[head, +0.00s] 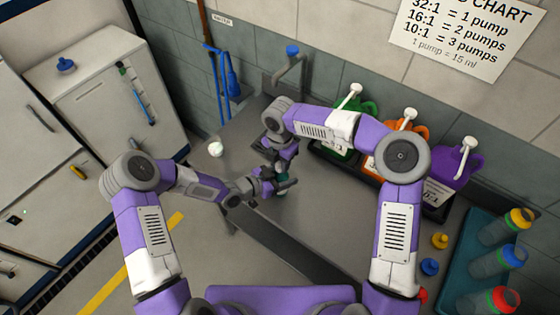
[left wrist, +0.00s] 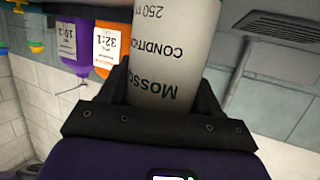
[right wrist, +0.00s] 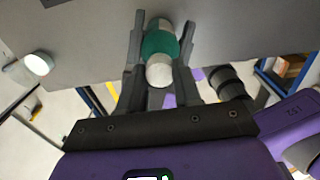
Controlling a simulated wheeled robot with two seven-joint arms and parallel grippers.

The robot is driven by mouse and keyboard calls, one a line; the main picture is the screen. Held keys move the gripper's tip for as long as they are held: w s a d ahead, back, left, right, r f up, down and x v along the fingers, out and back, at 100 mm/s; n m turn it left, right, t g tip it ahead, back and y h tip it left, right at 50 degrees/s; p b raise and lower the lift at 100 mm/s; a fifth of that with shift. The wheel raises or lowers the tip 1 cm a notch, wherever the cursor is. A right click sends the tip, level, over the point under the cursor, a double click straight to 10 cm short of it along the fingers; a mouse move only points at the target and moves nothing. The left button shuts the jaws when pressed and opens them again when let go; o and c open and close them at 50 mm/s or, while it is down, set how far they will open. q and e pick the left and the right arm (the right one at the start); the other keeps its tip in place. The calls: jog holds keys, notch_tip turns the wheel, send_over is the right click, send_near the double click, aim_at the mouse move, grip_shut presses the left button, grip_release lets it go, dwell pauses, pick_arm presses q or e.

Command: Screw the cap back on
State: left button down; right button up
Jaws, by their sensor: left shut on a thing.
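A white bottle (left wrist: 165,55) with dark lettering stands between the fingers of my left gripper (head: 268,187), which is shut on it. A green band on the bottle (head: 283,186) shows in the head view. In the right wrist view the bottle's green part (right wrist: 160,42) and a pale round end (right wrist: 160,72) lie between the fingers of my right gripper (right wrist: 160,65). These fingers are apart, with gaps beside the pale end. I cannot tell whether that end is the cap or the neck. A small white round object (head: 216,149) lies on the counter; it also shows in the right wrist view (right wrist: 38,63).
The grey counter (head: 240,140) is mostly clear around the grippers. Green (head: 365,108), orange (head: 405,135) and purple (head: 460,165) pump jugs stand along the wall. A tap (head: 290,62) is at the back. A teal tray (head: 460,260) with capped bottles is at right.

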grip_shut()
jog(key=m, duration=0.5)
jog(key=shift+m, duration=0.3)
jog(key=m, duration=0.4)
jog(key=o, duration=0.6)
grip_release()
jog(key=shift+r, duration=0.1)
